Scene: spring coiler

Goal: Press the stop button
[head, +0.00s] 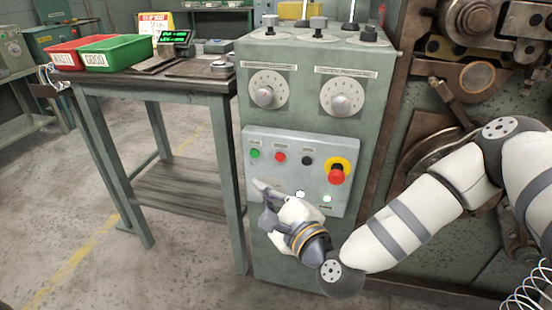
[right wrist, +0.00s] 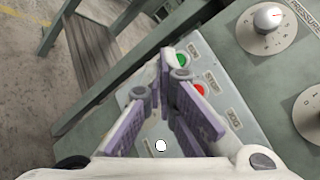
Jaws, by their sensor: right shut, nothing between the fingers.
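The stop button is a small red button (head: 280,157) on the light grey control panel (head: 252,205), between a green button (head: 254,153) and a black button (head: 307,160). In the right wrist view the red button (right wrist: 199,90) shows beside the label STOP, partly covered by a finger. My right gripper (head: 259,185) is shut and empty, in front of the panel and below the green and red buttons in the head view. Its purple-padded fingers (right wrist: 168,76) point toward the panel in the right wrist view. I cannot tell whether the fingertips touch the panel. My left gripper is out of view.
A red emergency knob on a yellow base (head: 337,171) is at the panel's right. Two dials (head: 267,89) (head: 342,97) are above. A table with a red bin (head: 64,54) and green bin (head: 118,52) stands left. Machine rollers (head: 478,78) are at right.

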